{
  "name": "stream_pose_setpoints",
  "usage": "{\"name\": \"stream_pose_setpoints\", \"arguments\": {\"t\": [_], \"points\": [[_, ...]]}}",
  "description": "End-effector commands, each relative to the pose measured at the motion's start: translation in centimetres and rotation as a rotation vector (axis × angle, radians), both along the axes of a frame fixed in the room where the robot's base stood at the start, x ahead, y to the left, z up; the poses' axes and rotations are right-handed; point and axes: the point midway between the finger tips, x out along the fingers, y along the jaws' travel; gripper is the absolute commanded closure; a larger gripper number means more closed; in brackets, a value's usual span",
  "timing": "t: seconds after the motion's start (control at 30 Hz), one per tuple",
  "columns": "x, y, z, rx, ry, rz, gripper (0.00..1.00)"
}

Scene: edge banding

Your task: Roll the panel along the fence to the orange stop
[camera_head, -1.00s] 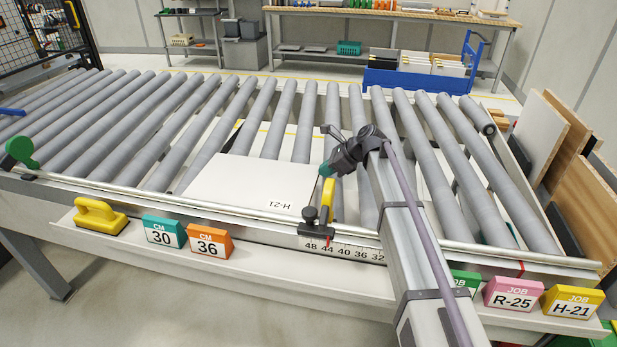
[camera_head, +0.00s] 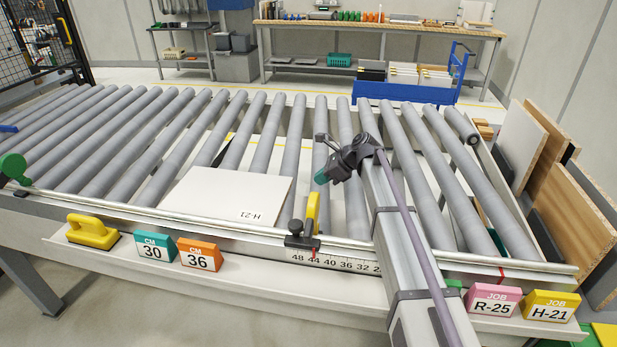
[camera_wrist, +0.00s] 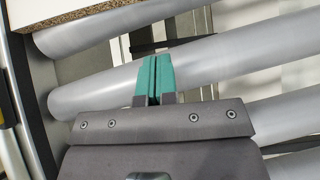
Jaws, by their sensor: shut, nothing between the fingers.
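The white panel (camera_head: 228,195) marked H-21 lies flat on the rollers, its front edge along the silver fence (camera_head: 180,218). A yellow-orange upright stop (camera_head: 311,212) on a dark clamp stands on the fence near the 44 mark of the scale, just right of the panel with a small gap. My gripper (camera_head: 322,178) is above the rollers, right of the panel and behind the stop, apart from both. In the wrist view its teal fingertips (camera_wrist: 154,78) are shut and empty over a roller; a panel edge (camera_wrist: 75,9) shows at upper left.
A green round knob (camera_head: 13,167) is at the fence's left end. The front ledge holds a yellow handled block (camera_head: 92,231), CM 30 (camera_head: 154,246) and CM 36 (camera_head: 200,254) blocks, and job blocks (camera_head: 493,298). Boards (camera_head: 568,215) lean at right. Rollers left of the panel are clear.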

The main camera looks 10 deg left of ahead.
Motion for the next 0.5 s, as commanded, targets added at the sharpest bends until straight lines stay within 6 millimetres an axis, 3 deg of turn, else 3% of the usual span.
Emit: {"name": "stream_pose_setpoints", "arguments": {"t": [0.03, 0.2, 0.5], "points": [[-0.2, -1.1, 2.5, 0.000, 0.000, -0.001, 1.00], [-0.4, -3.8, 4.8, 0.000, 0.000, 0.000, 1.00], [-0.5, -4.8, 5.0, 0.000, -0.001, 0.002, 1.00]]}}
